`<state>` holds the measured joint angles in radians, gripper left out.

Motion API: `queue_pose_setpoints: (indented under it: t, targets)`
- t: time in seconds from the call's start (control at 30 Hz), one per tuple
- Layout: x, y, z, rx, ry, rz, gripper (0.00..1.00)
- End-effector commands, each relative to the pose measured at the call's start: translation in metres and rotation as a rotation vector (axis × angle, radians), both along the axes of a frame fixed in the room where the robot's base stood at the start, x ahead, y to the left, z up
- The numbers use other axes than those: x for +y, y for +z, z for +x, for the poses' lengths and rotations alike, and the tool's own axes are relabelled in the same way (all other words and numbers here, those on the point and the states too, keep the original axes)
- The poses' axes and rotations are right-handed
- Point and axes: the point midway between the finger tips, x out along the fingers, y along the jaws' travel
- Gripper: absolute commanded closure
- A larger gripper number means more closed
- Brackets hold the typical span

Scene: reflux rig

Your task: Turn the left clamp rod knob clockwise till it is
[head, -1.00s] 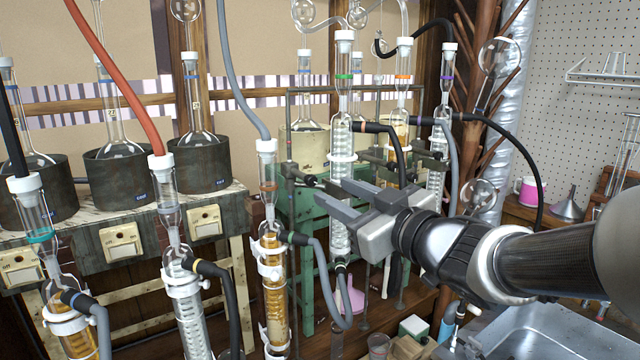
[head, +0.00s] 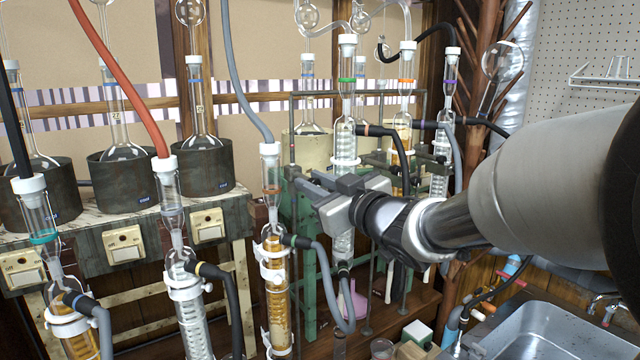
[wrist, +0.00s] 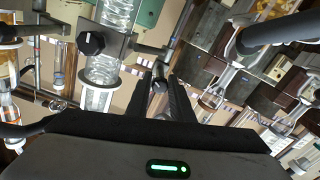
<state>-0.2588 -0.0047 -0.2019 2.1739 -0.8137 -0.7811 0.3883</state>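In the head view my gripper (head: 308,184) is in front of the left glass condenser's clamp, with its fingers pointing left. The gripper hides the knob in the head view. The condenser (head: 345,142) with the green band stands upright behind the gripper, and its glass also shows in the wrist view (wrist: 115,15).
Another black knob (wrist: 90,43) sits on the clamp around the condenser. A grey hose (head: 325,270) and an amber-filled condenser (head: 275,300) stand close on the left. A black hose (head: 400,150) hangs behind the gripper. A metal sink (head: 545,335) is at lower right.

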Motion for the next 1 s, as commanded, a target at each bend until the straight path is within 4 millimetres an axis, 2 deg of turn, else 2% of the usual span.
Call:
queue_pose_setpoints:
  t: [0.03,0.1,0.57,1.0]
  targets:
    - [-0.0002,0.0,-0.0001,0.0,0.0,0.0,0.89]
    - [-0.0002,0.0,-0.0001,0.0,0.0,0.0,1.0]
    - [-0.001,0.0019,0.0001,0.054,-0.001,0.079,1.0]
    - [-0.0017,0.0031,0.0006,0.265,-0.002,0.39,1.0]
